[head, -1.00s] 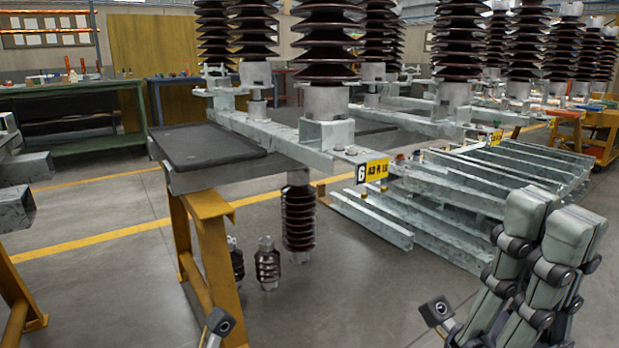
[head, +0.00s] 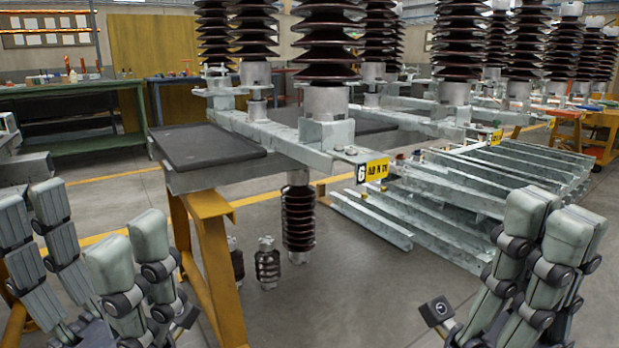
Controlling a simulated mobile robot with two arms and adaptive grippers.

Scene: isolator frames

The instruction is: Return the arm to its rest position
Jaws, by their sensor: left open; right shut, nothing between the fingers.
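My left gripper (head: 85,238) is at the lower left of the head view, its grey padded fingers pointing up. Its fingers are spread in two groups with an empty gap between them. My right gripper (head: 548,222) is at the lower right, fingers up and close together. It is shut with nothing seen between the fingers. Both are in front of the isolator frame (head: 290,142) and appear to touch nothing. The lower parts of both arms are cut off by the bottom edge of the view.
A black mat (head: 205,146) lies on the frame's near end, above a yellow trestle (head: 205,245). Brown insulators (head: 328,45) stand on the frame. Galvanized steel bars (head: 440,215) lie at the right.

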